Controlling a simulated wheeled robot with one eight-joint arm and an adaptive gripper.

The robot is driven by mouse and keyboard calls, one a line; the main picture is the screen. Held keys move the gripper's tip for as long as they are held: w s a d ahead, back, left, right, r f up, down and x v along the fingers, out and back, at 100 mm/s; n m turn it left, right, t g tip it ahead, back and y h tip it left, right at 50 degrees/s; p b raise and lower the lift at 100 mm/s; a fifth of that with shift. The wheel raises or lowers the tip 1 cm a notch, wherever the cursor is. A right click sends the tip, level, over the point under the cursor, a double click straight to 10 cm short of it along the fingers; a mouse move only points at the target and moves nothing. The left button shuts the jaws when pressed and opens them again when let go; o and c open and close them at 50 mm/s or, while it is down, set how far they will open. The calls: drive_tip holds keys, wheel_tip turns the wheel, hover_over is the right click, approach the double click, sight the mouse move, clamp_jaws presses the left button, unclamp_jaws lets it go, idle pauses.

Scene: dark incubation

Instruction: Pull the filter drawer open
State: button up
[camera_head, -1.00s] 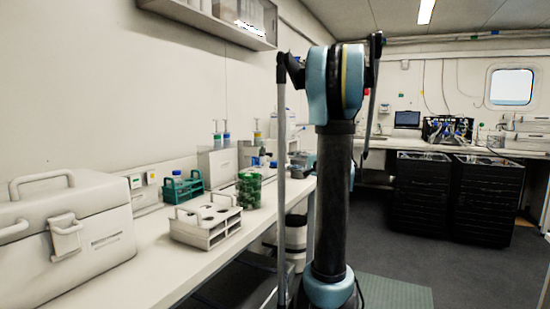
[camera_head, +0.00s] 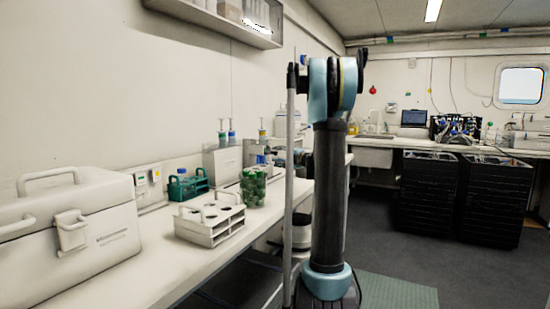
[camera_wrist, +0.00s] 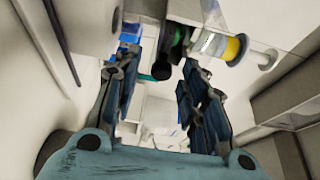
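I cannot pick out the filter drawer for certain in either view. My gripper (camera_wrist: 158,75) shows in the wrist view with its two dark blue jointed fingers spread apart and nothing clearly held. A dark rounded thing (camera_wrist: 162,69) appears between and beyond the fingertips; I cannot tell whether they touch it. A white cylinder with a yellow ring (camera_wrist: 232,47) is just beyond the right finger. In the head view my arm stands in front of the bench and its far end is mostly hidden behind the column.
The bench (camera_head: 150,252) runs along the left wall. Black crates (camera_head: 428,195) stand at the back right. The floor between is open.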

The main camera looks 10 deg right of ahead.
sight(265, 152)
drive_tip(key=shift+x, duration=1.35)
clamp_jaws()
drive_tip(key=shift+s, duration=0.1)
